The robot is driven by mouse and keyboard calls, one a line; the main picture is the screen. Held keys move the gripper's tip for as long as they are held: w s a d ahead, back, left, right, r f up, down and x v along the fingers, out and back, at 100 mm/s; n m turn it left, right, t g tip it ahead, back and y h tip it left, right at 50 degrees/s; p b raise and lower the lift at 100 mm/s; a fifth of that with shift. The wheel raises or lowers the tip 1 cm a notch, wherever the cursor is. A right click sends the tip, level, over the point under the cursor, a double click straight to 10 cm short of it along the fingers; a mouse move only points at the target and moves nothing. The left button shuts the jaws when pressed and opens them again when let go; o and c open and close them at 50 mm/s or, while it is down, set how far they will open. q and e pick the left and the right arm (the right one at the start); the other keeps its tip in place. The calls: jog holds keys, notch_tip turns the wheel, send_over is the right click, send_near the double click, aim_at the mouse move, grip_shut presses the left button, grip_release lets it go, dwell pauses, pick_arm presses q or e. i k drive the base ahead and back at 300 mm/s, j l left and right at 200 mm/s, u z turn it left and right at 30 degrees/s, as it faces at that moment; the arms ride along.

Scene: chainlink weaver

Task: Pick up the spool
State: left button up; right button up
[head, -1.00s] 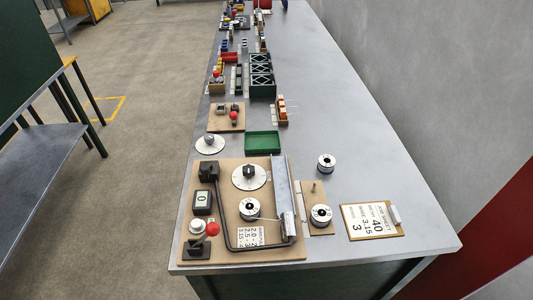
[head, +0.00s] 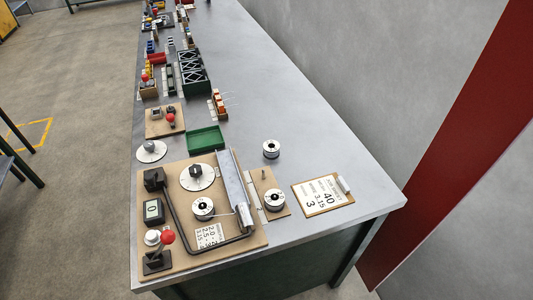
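Several small white spools with dark centres show in the head view. One spool (head: 271,149) stands alone on the bare grey bench, right of the green tray. Another spool (head: 274,200) sits on a small wooden board with a thin peg. A third similar round white piece (head: 203,208) sits on the large wooden machine board (head: 180,252). I cannot tell which one the task names. Neither of my grippers is in view.
The grey bench (head: 316,150) is clear right of the lone spool. A clipboard (head: 323,195) lies near the right edge. A green tray (head: 206,139) is behind the machine board. A bent black bar and a red-knobbed lever (head: 168,238) stand up from that board.

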aim_at(271, 148)
jog(key=l+u, duration=0.2)
jog(key=u, duration=0.15)
jog(key=l+u, duration=0.2)
jog(key=u, duration=0.15)
jog(key=l+u, duration=0.3)
jog(key=i+j, duration=0.05)
jog(key=j, duration=0.05)
